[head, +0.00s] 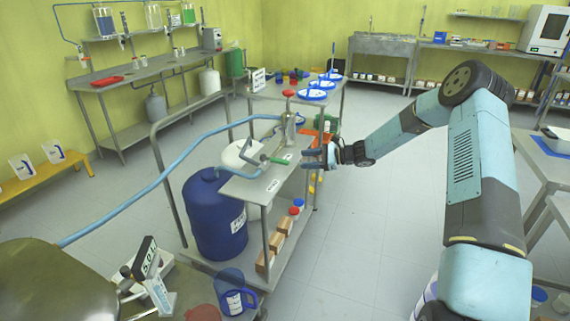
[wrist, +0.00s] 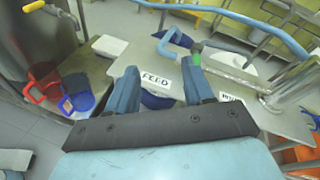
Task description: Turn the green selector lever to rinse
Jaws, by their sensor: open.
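The green selector lever (head: 277,160) is on the pipework above the steel trolley top (head: 246,186). In the wrist view a small green part of it (wrist: 197,52) shows just beyond my right finger, partly hidden. A FEED label (wrist: 157,79) lies on the trolley top and appears between my fingers. A second label (wrist: 230,97), partly cut off by my finger and reading like RINSE, lies to its right. My gripper (head: 322,157) is open and empty, to the right of the lever and apart from it. I cannot tell exactly where the lever points.
A blue hose (head: 165,170) runs to the pipework, with an upright metal valve body (head: 290,128) behind the lever. A blue drum (head: 214,215) stands on the trolley's left. Red (wrist: 42,82) and blue (wrist: 76,96) jugs stand at the wrist view's left. Floor right of the trolley is clear.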

